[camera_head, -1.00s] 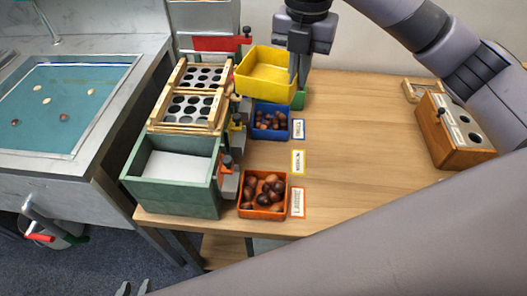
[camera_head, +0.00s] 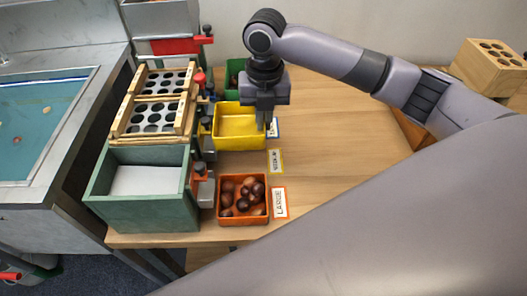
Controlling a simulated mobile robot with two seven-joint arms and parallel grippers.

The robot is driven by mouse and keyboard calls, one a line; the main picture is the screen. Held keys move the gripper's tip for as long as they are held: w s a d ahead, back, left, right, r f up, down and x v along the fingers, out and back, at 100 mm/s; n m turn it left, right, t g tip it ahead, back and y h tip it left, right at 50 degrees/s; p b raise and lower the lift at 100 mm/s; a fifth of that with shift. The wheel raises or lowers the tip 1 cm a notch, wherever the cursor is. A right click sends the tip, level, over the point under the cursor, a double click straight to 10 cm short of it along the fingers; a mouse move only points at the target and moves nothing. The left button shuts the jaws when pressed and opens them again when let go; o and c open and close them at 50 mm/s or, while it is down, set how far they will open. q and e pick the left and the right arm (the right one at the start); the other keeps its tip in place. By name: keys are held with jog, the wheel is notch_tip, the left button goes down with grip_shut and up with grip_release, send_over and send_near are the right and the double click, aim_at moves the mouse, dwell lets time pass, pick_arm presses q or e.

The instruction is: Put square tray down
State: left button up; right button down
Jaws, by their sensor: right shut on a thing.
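The square yellow tray (camera_head: 240,138) is empty and looks level. My right gripper (camera_head: 264,122) is shut on its right wall. The tray appears to be held above the table and covers most of the place where the blue tray stood. Below it in the picture, bare wood lies beside the yellow-edged label (camera_head: 276,161). The orange tray (camera_head: 243,221) with several chestnuts stands nearer, beside its "LARGE" label (camera_head: 280,203). My left gripper is out of view.
A green tray (camera_head: 232,67) stands behind. The wooden sorter with round holes (camera_head: 156,118) and the green box (camera_head: 142,214) stand left of the trays, with small clamps between. The wooden table (camera_head: 330,140) is clear to the right. A wooden block with holes (camera_head: 487,72) is at far right.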

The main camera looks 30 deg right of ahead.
notch_tip(320, 180, down, 6)
jog(key=shift+r, duration=0.2)
jog(key=shift+f+b, duration=0.45)
jog(key=shift+f, duration=2.35)
jog(key=c, duration=1.3)
grip_release()
jog(key=shift+f, duration=0.15)
jog(key=shift+o, duration=0.2)
notch_tip(320, 180, up, 12)
jog(key=shift+r+p, duration=0.2)
jog(key=shift+p, duration=0.35)
jog(key=shift+s, duration=0.1)
